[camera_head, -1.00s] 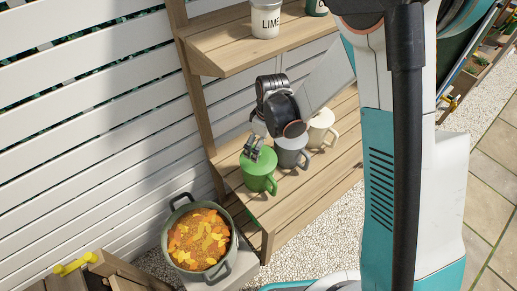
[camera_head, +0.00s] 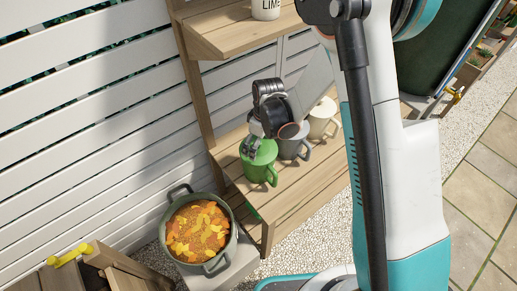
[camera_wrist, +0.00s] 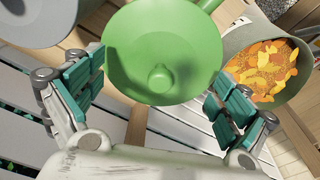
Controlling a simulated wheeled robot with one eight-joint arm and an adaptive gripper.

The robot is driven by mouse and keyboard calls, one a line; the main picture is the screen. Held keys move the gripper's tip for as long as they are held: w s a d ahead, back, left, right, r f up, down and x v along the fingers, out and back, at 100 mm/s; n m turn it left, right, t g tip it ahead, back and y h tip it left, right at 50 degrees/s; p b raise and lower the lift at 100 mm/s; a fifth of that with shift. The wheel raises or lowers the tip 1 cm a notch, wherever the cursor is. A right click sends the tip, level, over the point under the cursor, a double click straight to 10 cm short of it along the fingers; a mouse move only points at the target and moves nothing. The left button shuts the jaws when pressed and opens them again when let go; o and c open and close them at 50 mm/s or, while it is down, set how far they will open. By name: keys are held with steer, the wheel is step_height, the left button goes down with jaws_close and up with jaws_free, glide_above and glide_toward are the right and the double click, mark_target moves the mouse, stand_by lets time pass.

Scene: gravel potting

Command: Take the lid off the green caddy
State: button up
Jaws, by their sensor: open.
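The green caddy (camera_head: 259,169) stands on the lower wooden shelf, at the left end of a row of mugs-shaped caddies with side handles. Its green lid (camera_wrist: 165,50) fills the upper middle of the wrist view, with a small round knob (camera_wrist: 161,76) in its centre. The lid sits on the caddy. My gripper (camera_wrist: 155,95) is open, one teal-padded finger on each side of the lid and knob. In the head view my gripper (camera_head: 252,145) is just above the caddy and partly hides the lid. I cannot tell whether the fingers touch it.
A grey caddy (camera_head: 289,148) and a cream caddy (camera_head: 322,118) stand close to the right on the shelf (camera_head: 285,200). A green pot (camera_head: 232,243) of orange and yellow leaves stands at the front left. An upper shelf (camera_head: 238,38) holds a LIME tin (camera_head: 265,9). A slatted white fence is behind.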

steer(key=shift+d, duration=0.1)
jaws_close()
steer(key=shift+s, duration=0.1)
stand_by(0.3)
steer(key=shift+r, duration=0.1)
